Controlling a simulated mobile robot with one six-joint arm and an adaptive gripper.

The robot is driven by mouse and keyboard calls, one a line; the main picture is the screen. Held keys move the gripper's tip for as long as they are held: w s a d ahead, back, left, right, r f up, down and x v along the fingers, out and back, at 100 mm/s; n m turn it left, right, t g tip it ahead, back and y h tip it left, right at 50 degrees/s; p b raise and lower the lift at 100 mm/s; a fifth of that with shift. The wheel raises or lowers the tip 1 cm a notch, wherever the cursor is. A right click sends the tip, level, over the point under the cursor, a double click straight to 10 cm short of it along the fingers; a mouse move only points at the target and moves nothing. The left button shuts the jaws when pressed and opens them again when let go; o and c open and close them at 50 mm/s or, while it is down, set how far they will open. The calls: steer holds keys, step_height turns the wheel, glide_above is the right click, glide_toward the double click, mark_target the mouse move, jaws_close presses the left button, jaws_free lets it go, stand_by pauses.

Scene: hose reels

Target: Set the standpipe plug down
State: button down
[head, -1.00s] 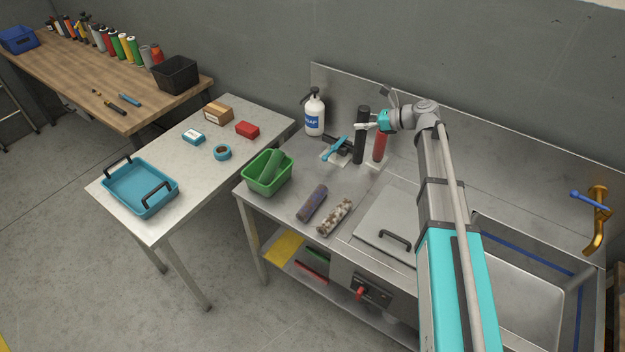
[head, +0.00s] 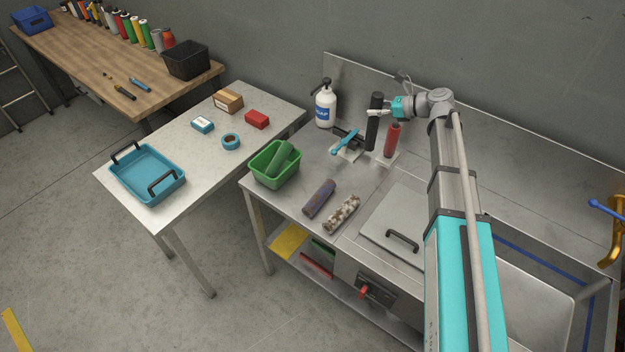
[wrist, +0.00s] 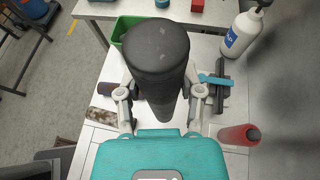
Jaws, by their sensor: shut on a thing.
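My gripper (head: 379,112) is shut on a black cylinder, which I take to be the standpipe plug (head: 373,125). It stands about upright in the grip, above the steel counter (head: 335,163) between a blue-handled clamp (head: 346,142) and a red cylinder (head: 392,140). In the wrist view the plug's dark round top (wrist: 155,45) is close to the camera, with a finger on each side. The plug's lower end seems clear of the counter, but the gap is hard to judge.
A soap bottle (head: 325,105) stands behind the clamp. A purple-grey roll (head: 319,198) and a mottled roll (head: 342,214) lie in front. A green bin (head: 262,180) holds a green roll at the counter's left edge. A lidded panel (head: 390,228) and sink are to the right.

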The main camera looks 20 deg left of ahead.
mark_target(373, 145)
steer(key=s+d+f+b, duration=0.5)
steer(key=s+d, duration=0.3)
steer(key=s, duration=0.3)
steer(key=shift+d+f, duration=0.2)
steer(key=shift+d, duration=0.1)
steer(key=shift+b, duration=0.35)
steer(key=shift+w+a+f+b, duration=1.2)
steer(key=shift+w+f+b, duration=0.3)
steer(key=shift+w, duration=0.35)
steer(key=shift+w+a+f+b, duration=1.25)
steer(key=shift+w+f+b, duration=0.25)
steer(key=shift+w, duration=0.3)
steer(key=shift+w+a+f+b, duration=1.2)
steer(key=shift+w+f+b, duration=0.3)
steer(key=shift+w, duration=0.35)
